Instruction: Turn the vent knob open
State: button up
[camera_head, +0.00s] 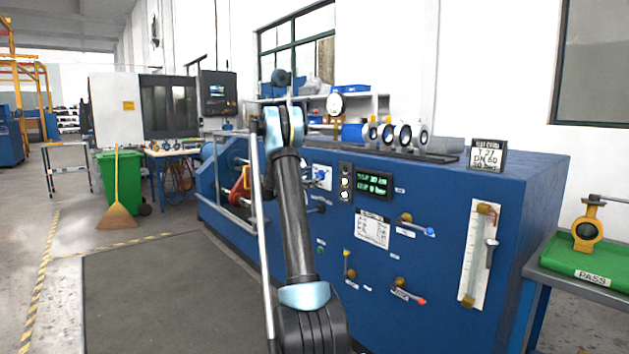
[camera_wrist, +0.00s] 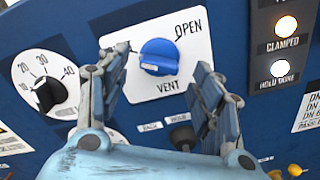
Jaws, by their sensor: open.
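The vent knob is a round blue knob (camera_wrist: 159,57) on a white plate marked OPEN at the upper right and VENT below. A pale mark sits at the knob's lower left side, away from the OPEN label. In the head view the white vent plate (camera_head: 322,184) shows on the blue bench front, just right of my arm, with the knob small there. My gripper (camera_wrist: 165,62) is open in the wrist view, one finger left of the knob and one to its lower right. I see no clear contact with the knob. In the head view my arm's links hide the gripper.
A black dial with numbers (camera_wrist: 44,95) is left of the vent plate, and a black knob (camera_wrist: 183,136) is below it. Lit CLAMPED (camera_wrist: 286,25) and lower lamps are at the right. Valve handles (camera_head: 415,226) stick out from the bench front (camera_head: 450,250).

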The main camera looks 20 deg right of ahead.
aim_at(316, 176)
jog(key=shift+x, duration=1.7)
jog(key=shift+c, duration=0.6)
jog(key=c, duration=0.9)
